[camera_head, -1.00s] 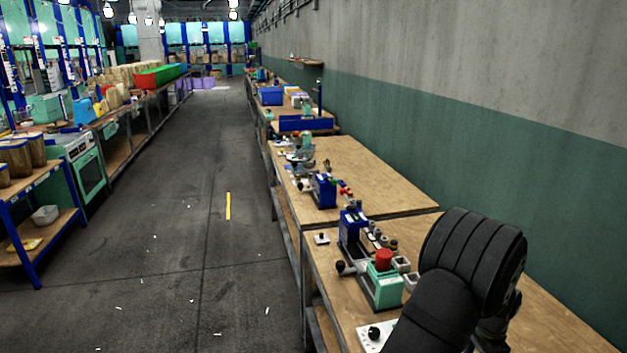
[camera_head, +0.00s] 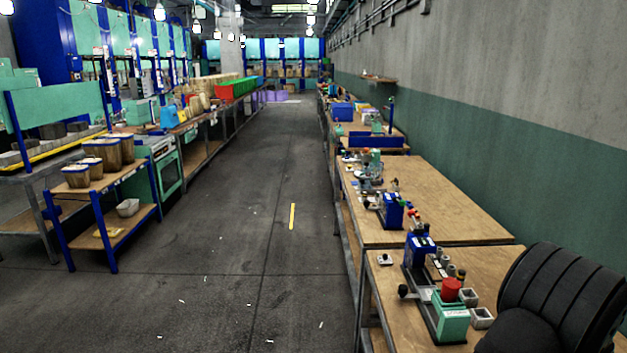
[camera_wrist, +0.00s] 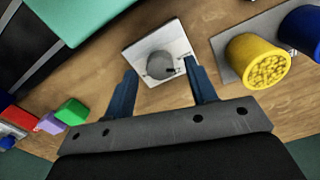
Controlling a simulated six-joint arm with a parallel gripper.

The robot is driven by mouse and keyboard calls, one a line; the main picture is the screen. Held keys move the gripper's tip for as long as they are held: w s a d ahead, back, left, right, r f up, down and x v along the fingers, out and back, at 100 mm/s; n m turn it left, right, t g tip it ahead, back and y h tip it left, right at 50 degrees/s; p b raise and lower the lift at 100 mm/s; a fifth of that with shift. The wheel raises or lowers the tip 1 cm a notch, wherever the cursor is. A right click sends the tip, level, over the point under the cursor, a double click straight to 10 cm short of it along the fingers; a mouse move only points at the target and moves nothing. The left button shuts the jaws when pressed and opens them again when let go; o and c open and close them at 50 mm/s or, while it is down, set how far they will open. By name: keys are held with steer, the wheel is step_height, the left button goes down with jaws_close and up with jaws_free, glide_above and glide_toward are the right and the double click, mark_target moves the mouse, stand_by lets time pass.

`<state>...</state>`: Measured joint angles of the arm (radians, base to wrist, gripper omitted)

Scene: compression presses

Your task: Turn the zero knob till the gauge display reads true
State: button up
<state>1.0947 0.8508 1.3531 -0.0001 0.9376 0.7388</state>
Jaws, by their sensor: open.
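A round grey knob (camera_wrist: 160,65) on a square white plate (camera_wrist: 138,55) lies on the wooden bench in the wrist view; I take it for the zero knob, though no label is readable. My gripper (camera_wrist: 160,72) is open, its two blue fingers on either side of the knob as seen from above. Nothing is between them except the knob in line of sight; I cannot tell the height gap. In the head view my gripper is hidden behind or beyond my dark arm. No gauge display reading can be made out in either view.
Small green (camera_wrist: 71,111) and purple (camera_wrist: 50,123) blocks lie left. A teal device with a red top (camera_head: 451,290) stands on the bench. A green wall runs along the right.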

steer(key=shift+o, duration=0.5)
stand_by(0.4)
steer(key=o, duration=0.4)
steer(key=shift+w+r, duration=0.15)
steer(key=shift+r, duration=0.1)
steer(key=shift+c, duration=0.2)
steer(key=o, duration=0.6)
steer(key=w+a+r+n, duration=0.1)
steer(key=w+a+r, duration=0.2)
steer(key=r, duration=0.6)
steer(key=shift+a, duration=0.2)
steer(key=w+a+r+n, duration=0.1)
steer(key=a+r, duration=0.3)
steer(key=r, duration=0.3)
steer(key=w+a+r+n, duration=0.1)
steer(key=w+a+r, duration=0.1)
steer(key=a+r, duration=0.3)
step_height(320, 180, down, 8)
steer(key=d, duration=0.1)
steer(key=shift+s, duration=0.2)
step_height(320, 180, up, 10)
